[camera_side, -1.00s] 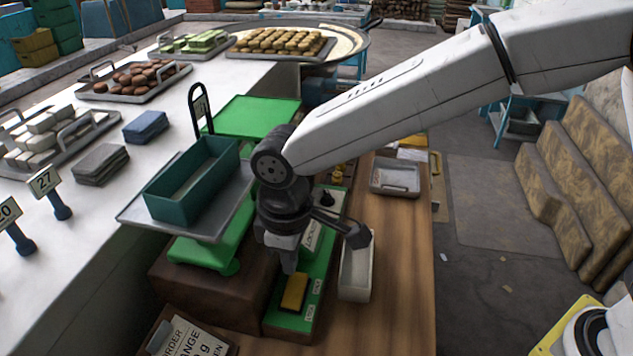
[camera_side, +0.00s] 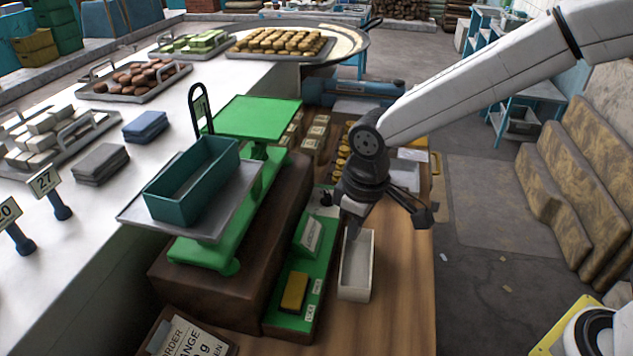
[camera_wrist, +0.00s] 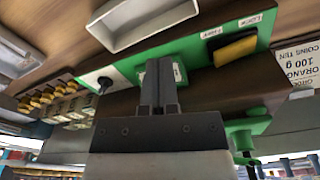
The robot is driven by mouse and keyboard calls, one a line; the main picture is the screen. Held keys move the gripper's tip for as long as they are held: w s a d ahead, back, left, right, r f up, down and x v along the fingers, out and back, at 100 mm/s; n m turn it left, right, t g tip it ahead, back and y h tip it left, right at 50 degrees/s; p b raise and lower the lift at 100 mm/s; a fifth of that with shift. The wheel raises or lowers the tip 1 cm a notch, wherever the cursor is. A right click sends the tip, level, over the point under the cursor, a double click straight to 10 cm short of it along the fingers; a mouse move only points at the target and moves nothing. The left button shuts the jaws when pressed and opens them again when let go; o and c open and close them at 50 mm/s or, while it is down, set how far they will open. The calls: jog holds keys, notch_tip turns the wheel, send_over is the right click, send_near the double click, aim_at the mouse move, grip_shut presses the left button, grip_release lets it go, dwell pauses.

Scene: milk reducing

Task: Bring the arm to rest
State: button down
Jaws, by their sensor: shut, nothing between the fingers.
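My gripper (camera_side: 354,226) hangs from the arm over the wooden bench, above the far end of a white open box (camera_side: 357,265). In the wrist view its two dark fingers (camera_wrist: 158,88) are together with nothing between them. The white box also shows at the top of the wrist view (camera_wrist: 140,20).
A green balance scale (camera_side: 205,255) on a dark wooden base holds a teal tray (camera_side: 192,180) on its near pan. A grey tray (camera_side: 404,175) and several brass weights (camera_side: 342,160) lie farther back. A sign (camera_side: 190,340) stands in front. The right side of the bench is clear.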

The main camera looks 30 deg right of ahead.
jog(key=s+d+f+m+t, duration=0.1)
jog(key=s+d+m, duration=0.2)
jog(key=d, duration=0.5)
jog(key=s+d+f+m, duration=0.2)
jog(key=s+d, duration=0.3)
jog(key=d, duration=0.4)
jog(key=shift+s+d+f+m+t, duration=0.15)
jog(key=shift+s+d+m+t, duration=0.15)
jog(key=shift+s+m+t, duration=0.1)
